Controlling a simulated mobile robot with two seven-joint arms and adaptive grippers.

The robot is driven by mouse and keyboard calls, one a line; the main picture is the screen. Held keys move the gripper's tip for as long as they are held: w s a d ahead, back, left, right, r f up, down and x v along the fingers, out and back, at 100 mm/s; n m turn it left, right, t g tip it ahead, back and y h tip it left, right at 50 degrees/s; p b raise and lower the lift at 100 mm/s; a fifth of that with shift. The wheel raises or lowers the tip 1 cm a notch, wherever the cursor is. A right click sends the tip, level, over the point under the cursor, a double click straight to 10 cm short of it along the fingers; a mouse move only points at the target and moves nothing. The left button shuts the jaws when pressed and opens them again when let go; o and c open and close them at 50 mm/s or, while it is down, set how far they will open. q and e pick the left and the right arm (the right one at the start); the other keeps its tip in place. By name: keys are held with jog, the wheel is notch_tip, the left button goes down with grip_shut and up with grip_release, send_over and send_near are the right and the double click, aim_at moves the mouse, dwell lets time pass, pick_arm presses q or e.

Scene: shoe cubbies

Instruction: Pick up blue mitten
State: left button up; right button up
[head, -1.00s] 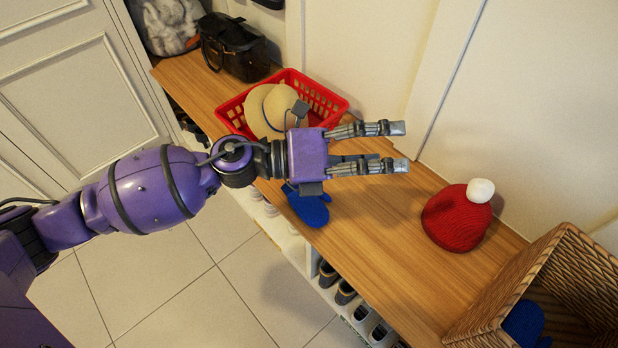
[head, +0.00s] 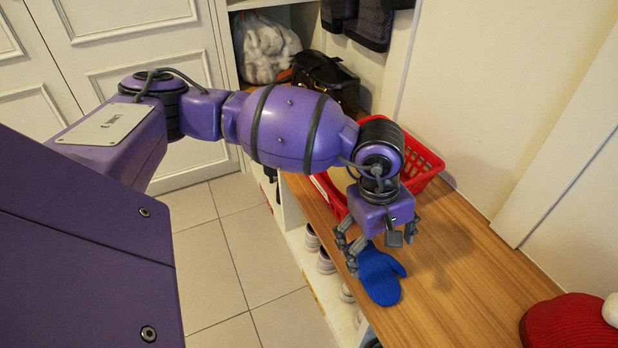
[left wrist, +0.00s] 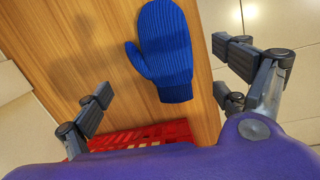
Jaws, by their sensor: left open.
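The blue mitten (head: 380,275) lies flat on the wooden bench top, near its front edge. In the left wrist view the mitten (left wrist: 167,50) lies ahead of the fingers, its cuff toward the gripper and its thumb to the left. My left gripper (head: 380,255) points down above the bench, close over the mitten's cuff end. In the left wrist view it (left wrist: 160,100) is open and empty, one finger on each side of the mitten's line. I cannot tell its exact height above the bench. My right gripper is not in view.
A red basket (head: 425,160) stands behind the left gripper and shows at the wrist view's lower edge (left wrist: 140,137). A black bag (head: 325,80) and a stuffed clear bag (head: 265,48) are farther back. A red hat (head: 565,322) sits at the lower right. Bare bench (head: 465,270) lies between mitten and hat.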

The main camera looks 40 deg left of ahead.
aim_at(379, 265)
pick_arm(q)
jog(key=f, duration=0.2)
jog(key=f+b, duration=0.2)
jog(key=f, duration=0.1)
jog(key=shift+w+d+f, duration=0.3)
jog(key=shift+d, duration=0.1)
jog(key=shift+r, duration=0.15)
jog(key=c, duration=1.3)
